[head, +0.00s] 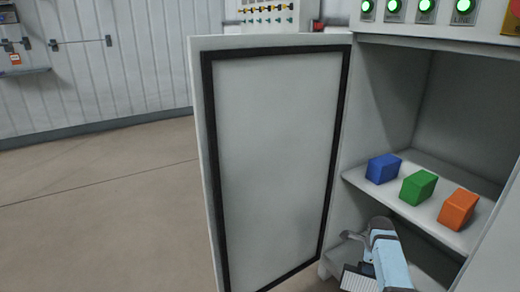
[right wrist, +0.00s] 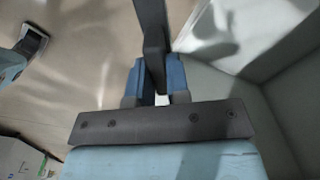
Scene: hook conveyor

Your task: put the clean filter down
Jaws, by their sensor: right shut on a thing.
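The clean filter (head: 356,281) shows at the bottom of the head view as a white pleated panel with a dark frame, partly cut off by the picture edge. My right gripper (right wrist: 158,78) is shut on it. In the right wrist view the filter (right wrist: 152,30) is seen edge-on as a dark bar between the two blue fingers. In the head view my light blue right wrist is at the cabinet's lower opening, below the shelf, and hides part of the filter. I cannot tell whether the filter touches a surface below. My left gripper is not in the head view.
The cabinet door (head: 270,170) stands open on the left. On the cabinet shelf (head: 415,217) sit a blue block (head: 383,169), a green block (head: 418,187) and an orange block (head: 458,209). Green-lit buttons (head: 426,6) line the panel above. The floor (head: 100,200) left of the door is clear.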

